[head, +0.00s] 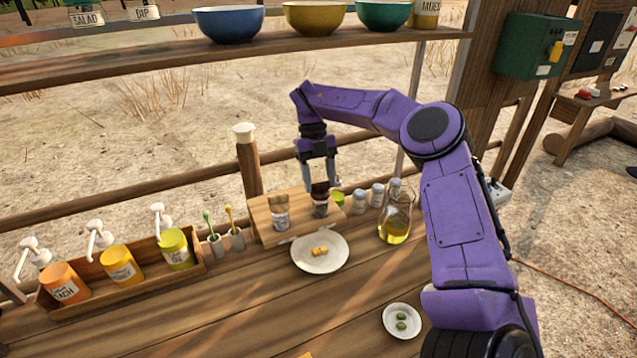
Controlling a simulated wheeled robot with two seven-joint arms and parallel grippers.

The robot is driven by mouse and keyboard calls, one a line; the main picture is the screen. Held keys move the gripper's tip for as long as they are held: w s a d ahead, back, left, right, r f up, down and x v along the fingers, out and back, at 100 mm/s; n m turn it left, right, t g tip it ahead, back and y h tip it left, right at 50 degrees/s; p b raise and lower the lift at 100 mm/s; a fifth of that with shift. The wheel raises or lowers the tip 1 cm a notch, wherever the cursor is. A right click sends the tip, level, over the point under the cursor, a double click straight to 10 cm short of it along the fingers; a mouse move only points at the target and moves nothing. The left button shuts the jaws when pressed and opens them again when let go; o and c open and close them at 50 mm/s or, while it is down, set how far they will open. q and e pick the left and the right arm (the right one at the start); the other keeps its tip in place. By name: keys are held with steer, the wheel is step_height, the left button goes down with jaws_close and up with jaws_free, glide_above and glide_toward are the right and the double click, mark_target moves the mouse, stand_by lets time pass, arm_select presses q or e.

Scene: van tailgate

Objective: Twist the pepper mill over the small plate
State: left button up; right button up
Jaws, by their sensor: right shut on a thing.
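My right gripper (320,182) reaches down from the purple arm, its fingers around the dark top of a pepper mill (320,207). It is shut on this mill, which looks upright over the wooden board; I cannot tell whether its base touches the board. A similar, lighter brown-topped mill (280,214) stands to its left. A white plate (304,266) with small yellow-brown pieces of food (320,251) lies in front of the board. A smaller white plate (392,327) with two green olives (401,321) lies at the lower right. My left gripper is not in view.
An oil jug (395,222) and small jars (377,195) stand right of the mill. A wooden caddy (140,286) of pump bottles stands left. A shelf (230,58) with bowls runs above. The counter front (270,320) is mostly clear.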

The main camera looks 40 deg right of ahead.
steer(key=shift+f+m, duration=0.1)
steer(key=shift+m, duration=0.3)
steer(key=o, duration=1)
steer(key=shift+o, duration=0.2)
steer(key=shift+w+d+r, duration=0.15)
steer(key=shift+r, duration=0.25)
steer(key=p+v, duration=0.1)
steer(key=v, duration=0.5)
steer(key=shift+r, duration=0.35)
steer(key=shift+w+d, duration=0.1)
steer(key=shift+d, duration=0.05)
